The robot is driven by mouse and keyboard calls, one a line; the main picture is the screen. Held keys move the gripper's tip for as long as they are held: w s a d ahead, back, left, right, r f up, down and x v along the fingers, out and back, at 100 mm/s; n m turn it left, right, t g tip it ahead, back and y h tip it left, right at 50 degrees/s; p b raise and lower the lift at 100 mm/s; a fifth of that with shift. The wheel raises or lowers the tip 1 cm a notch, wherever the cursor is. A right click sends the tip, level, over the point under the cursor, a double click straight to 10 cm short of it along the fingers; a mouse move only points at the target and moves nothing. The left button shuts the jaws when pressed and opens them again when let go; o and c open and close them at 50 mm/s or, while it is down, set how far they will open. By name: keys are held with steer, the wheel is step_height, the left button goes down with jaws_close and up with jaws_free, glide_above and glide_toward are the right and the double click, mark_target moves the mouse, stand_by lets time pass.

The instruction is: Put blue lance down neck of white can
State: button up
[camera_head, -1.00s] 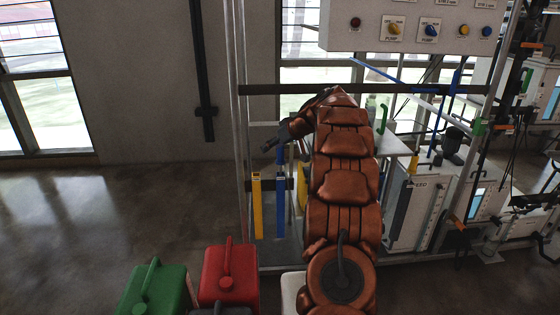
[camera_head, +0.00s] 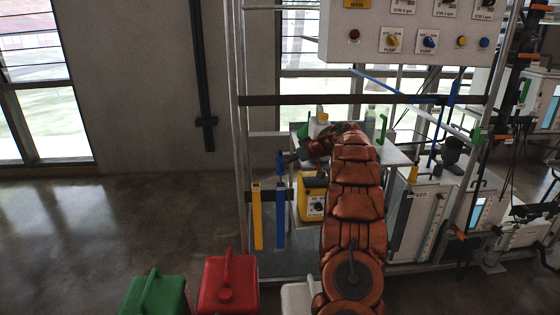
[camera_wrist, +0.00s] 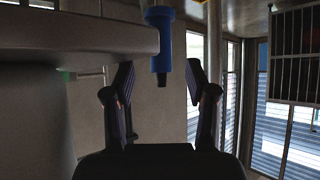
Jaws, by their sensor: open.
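The blue lance (camera_head: 280,205) hangs upright in a rack beside a yellow lance (camera_head: 257,215). My gripper (camera_head: 294,157) is open and just right of the blue lance's upper end. In the wrist view, the blue lance's blue body and dark end (camera_wrist: 161,55) appear between the open fingers of my gripper (camera_wrist: 160,76); I see no contact with either finger. The white can (camera_head: 297,296) stands at the bottom of the head view. My arm hides its right part, and its neck cannot be made out.
A red can (camera_head: 228,285) and a green can (camera_head: 153,297) stand left of the white can. A dark horizontal bar (camera_head: 360,99) crosses the frame above my gripper. A yellow box (camera_head: 312,198) sits behind my arm. The floor at left is clear.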

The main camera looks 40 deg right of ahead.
mark_target(282, 172)
steer(key=x, duration=0.5)
steer(key=shift+w+f, duration=0.15)
steer(key=shift+w, duration=0.25)
steer(key=shift+f, duration=0.15)
steer(key=shift+w+f+b, duration=0.1)
steer(key=shift+b, duration=0.2)
jaws_close()
stand_by(0.5)
stand_by(0.3)
